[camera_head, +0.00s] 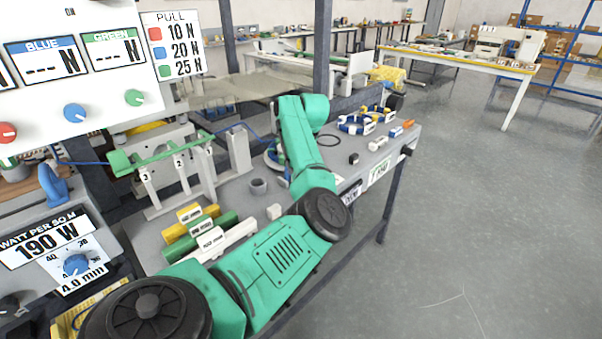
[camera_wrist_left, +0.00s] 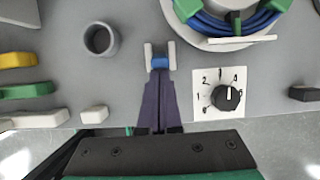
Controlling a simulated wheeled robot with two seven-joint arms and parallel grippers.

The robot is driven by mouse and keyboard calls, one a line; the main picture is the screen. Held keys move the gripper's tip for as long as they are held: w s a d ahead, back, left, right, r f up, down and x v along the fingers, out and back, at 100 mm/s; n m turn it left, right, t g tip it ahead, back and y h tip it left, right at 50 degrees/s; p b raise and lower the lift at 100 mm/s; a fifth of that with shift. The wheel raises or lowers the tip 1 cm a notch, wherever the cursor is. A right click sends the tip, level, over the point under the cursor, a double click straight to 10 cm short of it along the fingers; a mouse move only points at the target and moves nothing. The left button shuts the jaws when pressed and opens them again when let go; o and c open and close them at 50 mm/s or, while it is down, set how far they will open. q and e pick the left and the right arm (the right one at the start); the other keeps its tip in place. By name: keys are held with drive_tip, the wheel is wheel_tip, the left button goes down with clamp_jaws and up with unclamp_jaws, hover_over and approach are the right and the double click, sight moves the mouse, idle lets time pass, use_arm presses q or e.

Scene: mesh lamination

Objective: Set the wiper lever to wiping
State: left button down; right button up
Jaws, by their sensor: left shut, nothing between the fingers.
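My left gripper (camera_wrist_left: 160,75) is shut and empty in the left wrist view. Its fingertips are close to a small blue piece (camera_wrist_left: 160,62) between two pale grey prongs on the grey bench; I cannot tell whether they touch. No readable label marks a wiper lever, and I cannot tell whether this piece is it. To its right is a black knob (camera_wrist_left: 227,98) on a white numbered plate (camera_wrist_left: 203,113). In the head view my green arm hides the gripper and this spot. My right gripper is not in view.
A grey cup (camera_wrist_left: 100,39) stands left of the gripper, and a blue cable coil (camera_wrist_left: 238,22) lies at the upper right. Yellow, green and white blocks (camera_head: 205,240) lie on the bench. A meter panel (camera_head: 75,85) rises at left. The floor (camera_head: 480,200) at right is clear.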

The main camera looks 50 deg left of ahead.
use_arm(q)
drive_tip(key=shift+a+r+b, duration=0.1)
drive_tip(key=shift+a+b, duration=0.65)
drive_tip(key=shift+a, duration=0.6)
drive_tip(key=shift+s+a+r+b, duration=0.1)
drive_tip(key=shift+a+r+b, duration=0.1)
drive_tip(key=shift+a+b, duration=0.35)
drive_tip(key=shift+a, duration=0.15)
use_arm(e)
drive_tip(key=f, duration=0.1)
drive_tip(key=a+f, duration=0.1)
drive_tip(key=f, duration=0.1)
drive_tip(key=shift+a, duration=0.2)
